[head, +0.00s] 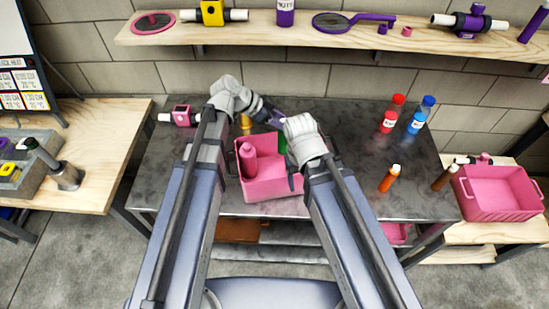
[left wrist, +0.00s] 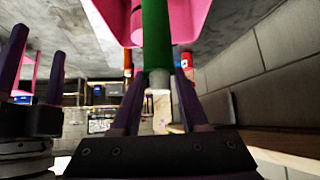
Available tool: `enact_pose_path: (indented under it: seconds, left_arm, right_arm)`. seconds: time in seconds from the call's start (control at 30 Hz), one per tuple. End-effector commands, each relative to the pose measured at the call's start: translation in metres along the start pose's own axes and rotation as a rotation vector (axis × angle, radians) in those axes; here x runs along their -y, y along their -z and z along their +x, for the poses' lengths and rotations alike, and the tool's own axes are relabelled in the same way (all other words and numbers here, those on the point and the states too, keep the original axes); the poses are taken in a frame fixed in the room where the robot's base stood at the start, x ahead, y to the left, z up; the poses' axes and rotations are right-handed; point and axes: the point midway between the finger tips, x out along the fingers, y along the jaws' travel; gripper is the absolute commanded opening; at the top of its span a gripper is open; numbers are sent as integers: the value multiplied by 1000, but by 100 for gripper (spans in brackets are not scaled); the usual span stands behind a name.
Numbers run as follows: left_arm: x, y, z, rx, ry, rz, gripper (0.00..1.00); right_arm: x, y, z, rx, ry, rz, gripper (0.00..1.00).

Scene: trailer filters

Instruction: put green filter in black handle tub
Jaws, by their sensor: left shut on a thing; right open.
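The green filter (left wrist: 157,35) is a green cylinder with a pale end. My left gripper (left wrist: 160,82) is shut on it near that end. In the head view the left gripper (head: 272,115) is at the tub's back edge, and a bit of the green filter (head: 283,144) shows there, partly hidden by my right wrist. A pink tub (head: 270,190) stands on the dark table below both grippers; its handle colour is hard to tell. A pink bottle (head: 248,160) is in it. My right gripper (head: 296,182) is open at the tub's right side, mostly hidden by its wrist.
Another pink tub (head: 497,192) stands on the right wooden table. A pink valve-like part (head: 181,116) lies at left. A shelf (head: 350,35) runs along the wall.

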Motion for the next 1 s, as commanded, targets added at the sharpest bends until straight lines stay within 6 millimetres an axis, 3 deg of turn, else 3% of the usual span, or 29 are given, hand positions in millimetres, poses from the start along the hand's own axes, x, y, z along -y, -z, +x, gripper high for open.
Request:
enact_pose_path:
  seconds: [0.4,0.77,1.0]
  left_arm:
    - [-2,-30,34,0,0,1,0]
    - [-3,-37,42,0,1,1,0]
    - [-3,-62,67,0,1,1,0]
  right_arm:
    - [4,3,44,0,-1,-2,67]
    - [5,3,56,0,-1,-2,67]
    - [8,5,90,0,-1,-1,67]
